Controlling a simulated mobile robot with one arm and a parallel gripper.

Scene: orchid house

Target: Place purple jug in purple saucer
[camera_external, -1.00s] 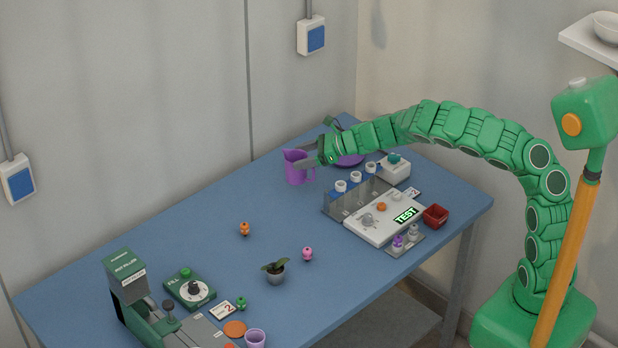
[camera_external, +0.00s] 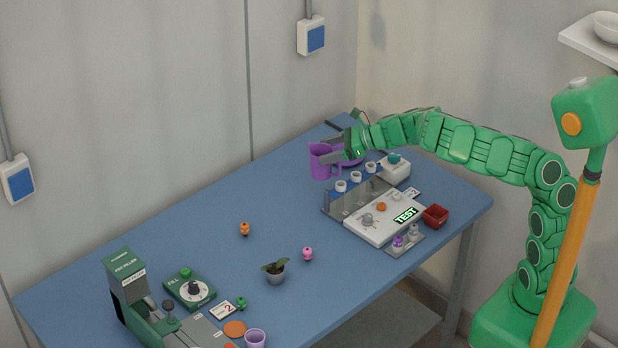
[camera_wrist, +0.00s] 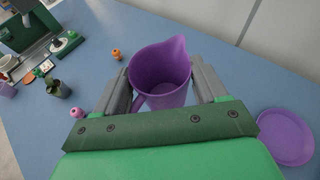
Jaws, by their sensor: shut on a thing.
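The purple jug (camera_external: 321,161) is held by my gripper (camera_external: 338,147) near the far right corner of the blue table. In the wrist view the jug (camera_wrist: 160,76) sits upright between the two grey fingers, its open mouth and spout showing. I cannot tell for sure how far its base is above the table. The purple saucer (camera_wrist: 287,137) lies on the table to the right of the jug in the wrist view, apart from it. In the external view the saucer (camera_external: 352,160) is mostly hidden behind the jug and my gripper.
A test station (camera_external: 382,218) with a rack of white-topped vials (camera_external: 356,178) stands just in front of the jug. A potted plant (camera_external: 274,271), small coloured figures and a green pot filler (camera_external: 130,290) stand further left. The table's middle is mostly clear.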

